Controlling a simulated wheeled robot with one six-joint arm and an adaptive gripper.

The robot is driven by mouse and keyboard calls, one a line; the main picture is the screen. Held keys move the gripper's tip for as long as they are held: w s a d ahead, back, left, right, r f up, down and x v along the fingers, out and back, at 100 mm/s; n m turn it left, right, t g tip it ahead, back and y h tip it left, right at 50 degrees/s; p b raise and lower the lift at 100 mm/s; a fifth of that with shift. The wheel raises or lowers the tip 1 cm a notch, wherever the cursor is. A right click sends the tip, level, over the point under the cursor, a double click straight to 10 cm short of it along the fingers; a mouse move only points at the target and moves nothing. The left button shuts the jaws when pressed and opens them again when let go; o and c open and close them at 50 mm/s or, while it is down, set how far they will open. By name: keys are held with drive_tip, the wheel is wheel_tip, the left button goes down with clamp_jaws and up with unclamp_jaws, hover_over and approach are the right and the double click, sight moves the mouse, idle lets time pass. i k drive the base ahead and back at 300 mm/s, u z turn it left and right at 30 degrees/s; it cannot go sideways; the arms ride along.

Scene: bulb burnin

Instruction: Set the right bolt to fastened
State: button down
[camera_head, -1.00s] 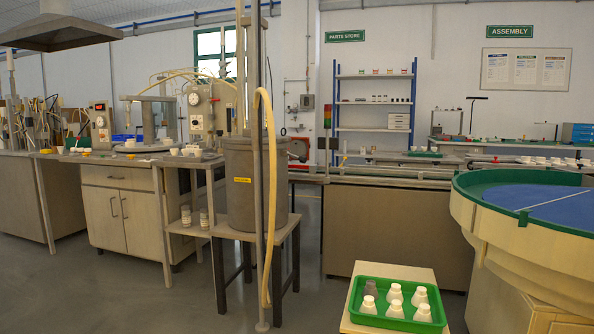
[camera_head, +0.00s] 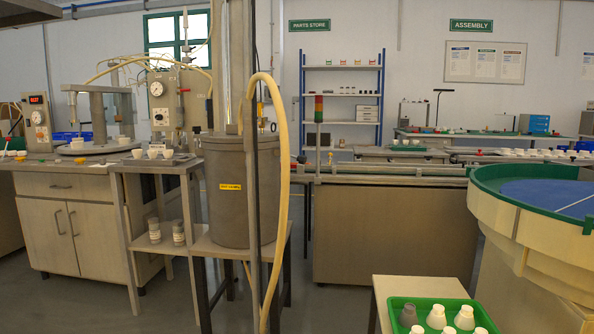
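I cannot make out the right bolt or any other bolt in the head camera view. My gripper is not in view. A grey cylindrical tank (camera_head: 226,205) with a yellow label stands on a dark-legged stand left of centre. A pale yellow hose (camera_head: 282,180) arches down beside it. Left of it, a grey panel with a round gauge (camera_head: 157,88) stands behind the bench. Any bolts on these are too small to tell.
A round feeder bowl with a green rim (camera_head: 520,174) fills the right side. A conveyor bench (camera_head: 385,240) crosses the middle. Grey floor (camera_head: 335,305) is clear in front of it.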

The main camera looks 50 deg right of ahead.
sight(302, 158)
drive_tip(key=z, duration=0.5)
drive_tip(key=i, duration=0.8)
drive_tip(key=z, duration=1.1)
drive_tip(key=i, duration=0.35)
drive_tip(key=z, duration=0.35)
